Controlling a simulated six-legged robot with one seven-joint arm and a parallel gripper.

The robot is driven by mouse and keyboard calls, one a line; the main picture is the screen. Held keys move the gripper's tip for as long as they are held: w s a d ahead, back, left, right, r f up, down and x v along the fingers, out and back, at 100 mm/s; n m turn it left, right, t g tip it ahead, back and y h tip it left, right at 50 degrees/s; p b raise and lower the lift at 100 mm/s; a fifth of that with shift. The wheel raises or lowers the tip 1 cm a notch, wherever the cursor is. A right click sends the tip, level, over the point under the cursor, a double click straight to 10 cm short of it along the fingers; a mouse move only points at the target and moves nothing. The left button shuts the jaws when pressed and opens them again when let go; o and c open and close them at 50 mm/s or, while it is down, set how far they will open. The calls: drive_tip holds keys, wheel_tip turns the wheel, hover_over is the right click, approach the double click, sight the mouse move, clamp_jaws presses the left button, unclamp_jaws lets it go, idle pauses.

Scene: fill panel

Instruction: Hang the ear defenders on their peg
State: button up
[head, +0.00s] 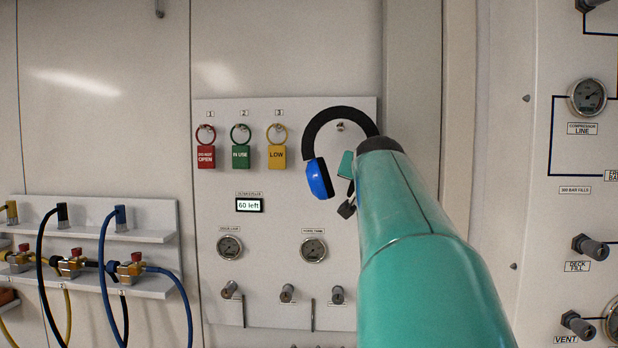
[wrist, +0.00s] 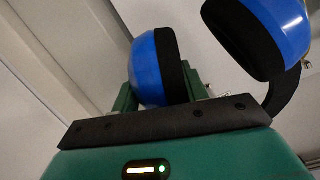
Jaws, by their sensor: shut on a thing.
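The ear defenders have a black headband (head: 337,113) and blue cups. In the head view one cup (head: 319,178) hangs at the left; the other is hidden behind my arm. A small metal peg (head: 340,126) on the white panel shows under the arch of the band, with a gap below the band in the picture. I cannot tell how far the band is from the panel. My gripper (wrist: 160,90) is shut on one blue cup (wrist: 154,68), between its green fingers. The other cup (wrist: 262,32) is free at the upper right of the wrist view.
Red (head: 206,156), green (head: 240,156) and yellow (head: 277,157) tags hang on pegs left of the ear defenders. Gauges (head: 313,249) and several knobs sit lower on the panel. Hoses on shelves (head: 150,232) are at left, and a gauge wall (head: 575,180) is at right.

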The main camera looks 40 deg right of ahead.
drive_tip(key=x, duration=0.6)
drive_tip(key=shift+d, duration=0.3)
idle(0.5)
drive_tip(key=shift+w, duration=0.2)
idle(0.3)
drive_tip(key=o, duration=1.2)
drive_tip(key=shift+f, duration=0.1)
drive_tip(key=shift+o, duration=0.2)
drive_tip(key=v, duration=1.4)
drive_tip(key=shift+w, duration=0.1)
